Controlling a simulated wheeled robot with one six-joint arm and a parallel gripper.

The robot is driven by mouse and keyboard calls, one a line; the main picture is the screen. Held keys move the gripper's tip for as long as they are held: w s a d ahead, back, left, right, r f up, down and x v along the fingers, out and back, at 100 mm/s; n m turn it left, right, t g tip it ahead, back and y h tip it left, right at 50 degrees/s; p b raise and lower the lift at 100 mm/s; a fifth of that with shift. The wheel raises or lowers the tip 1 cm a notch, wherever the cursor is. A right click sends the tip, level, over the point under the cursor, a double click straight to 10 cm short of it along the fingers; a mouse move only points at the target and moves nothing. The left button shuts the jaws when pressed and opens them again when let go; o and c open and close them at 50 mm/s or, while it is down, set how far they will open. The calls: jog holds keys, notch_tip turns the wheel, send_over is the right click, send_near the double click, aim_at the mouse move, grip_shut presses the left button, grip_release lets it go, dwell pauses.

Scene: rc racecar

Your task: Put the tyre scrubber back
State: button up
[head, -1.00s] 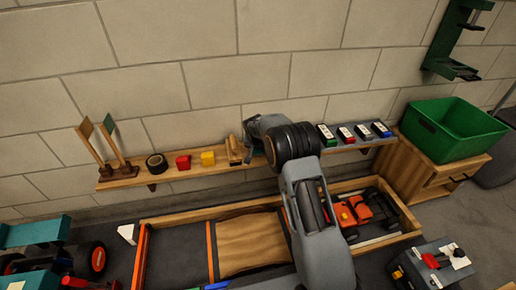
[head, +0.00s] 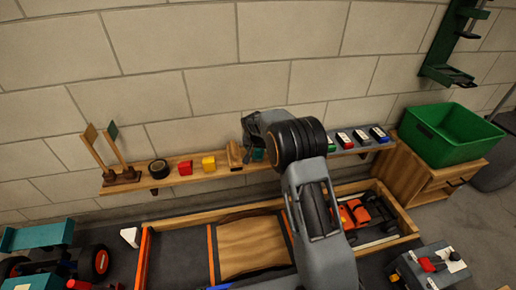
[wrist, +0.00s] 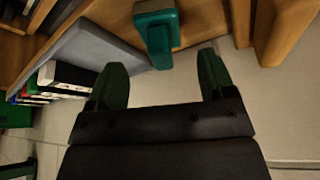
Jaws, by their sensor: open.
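A teal T-shaped thing (wrist: 156,32), which looks like the tyre scrubber, is at the wooden wall shelf (wrist: 110,20) in the wrist view. A patch of teal (head: 258,155) also shows beside my wrist in the head view, mostly hidden. My gripper (wrist: 160,72) is open, with its two green fingers apart. The stem of the teal thing points down towards the gap between the fingertips. I see no contact with either finger. In the head view my arm reaches to the shelf and hides the fingers.
A wooden block piece (head: 234,153) stands just left of my wrist on the shelf. Yellow (head: 209,163) and red (head: 185,168) blocks and a black roll (head: 158,169) lie further left. Several small packs (head: 361,137) are to the right. A green bin (head: 450,135) is at far right.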

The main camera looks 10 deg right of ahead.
jog(key=s+r+n+p, duration=0.2)
jog(key=s+r, duration=1.3)
jog(key=s, duration=0.1)
jog(key=s+n+g+y, duration=0.1)
jog(key=s+n, duration=0.1)
jog(key=s, duration=1.7)
jog(key=shift+s+d+n+g+y, duration=0.15)
jog(key=shift+d+n+g+y, duration=0.15)
jog(key=shift+d+y, duration=0.1)
jog(key=shift+r, duration=0.15)
